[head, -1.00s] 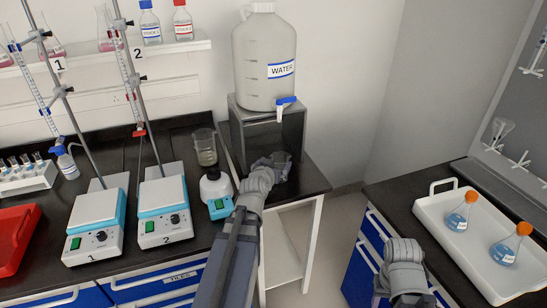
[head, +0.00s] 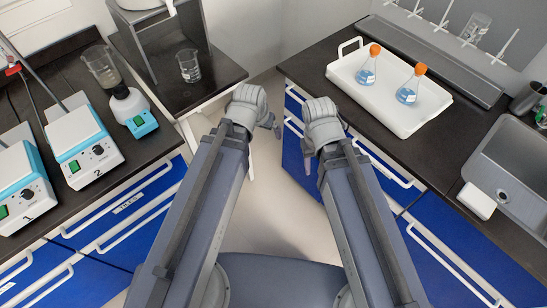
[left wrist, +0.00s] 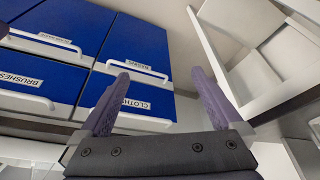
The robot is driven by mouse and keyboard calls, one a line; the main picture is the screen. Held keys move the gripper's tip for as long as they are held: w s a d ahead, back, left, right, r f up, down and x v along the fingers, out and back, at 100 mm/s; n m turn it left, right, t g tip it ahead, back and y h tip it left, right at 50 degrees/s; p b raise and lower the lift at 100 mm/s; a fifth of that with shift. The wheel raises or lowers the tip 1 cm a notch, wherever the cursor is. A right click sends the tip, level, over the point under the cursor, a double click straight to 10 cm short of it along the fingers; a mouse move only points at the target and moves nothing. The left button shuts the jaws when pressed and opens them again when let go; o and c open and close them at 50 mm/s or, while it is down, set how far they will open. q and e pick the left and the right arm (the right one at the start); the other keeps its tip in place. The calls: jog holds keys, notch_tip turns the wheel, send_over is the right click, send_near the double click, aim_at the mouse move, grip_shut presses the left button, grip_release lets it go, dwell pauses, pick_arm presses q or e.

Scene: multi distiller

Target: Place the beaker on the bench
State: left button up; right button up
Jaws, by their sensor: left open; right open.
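A clear glass beaker (head: 188,66) stands upright on the small black-topped side table (head: 215,75), in front of the grey stand. My left gripper (head: 274,124) is right of that table, over the gap between the benches, clear of the beaker. In the left wrist view its two purple fingers are wide apart with nothing between them (left wrist: 158,88). My right gripper (head: 308,152) is open near the front edge of the right black bench (head: 330,95); its fingers are partly hidden by its wrist. The beaker does not show in the left wrist view.
Two hotplates (head: 82,140) stand at left. On the right bench are a white tray (head: 345,82) with two orange-capped blue flasks (head: 367,65) and a sink (head: 510,165).

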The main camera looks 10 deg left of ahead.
pick_arm(q)
jog(key=s+d+f+m+g+y, duration=0.1)
jog(key=s+d+g, duration=0.3)
jog(key=s, duration=0.5)
jog(key=shift+s+d+y, duration=0.25)
jog(key=shift+s+y, duration=0.15)
jog(key=shift+y, duration=0.2)
